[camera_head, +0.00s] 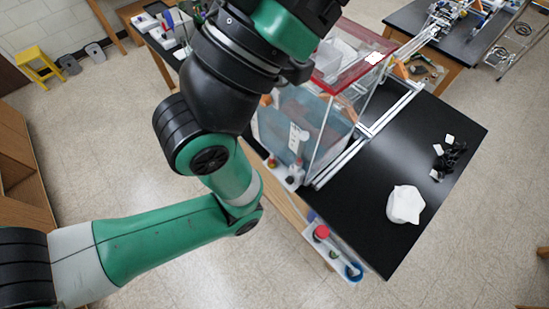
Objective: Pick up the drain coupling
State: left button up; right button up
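I cannot make out which item is the drain coupling. Small fittings sit on a white ledge at the table's front edge: a red round cap (321,232) and a blue ring-shaped part (354,271). My green and black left arm crosses the left and top middle of the view and covers part of the tank. Its gripper is outside the picture or hidden behind the arm. My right gripper does not show.
A clear tank (290,118) with a red-rimmed top stands beside an extrusion frame (362,135). The black table (372,180) holds a crumpled white item (405,204) and several small black parts with white tags (449,157). The table's middle is clear. A yellow stool (38,65) stands far left.

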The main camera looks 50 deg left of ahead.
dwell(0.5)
pick_arm(q)
jog(key=c, duration=0.5)
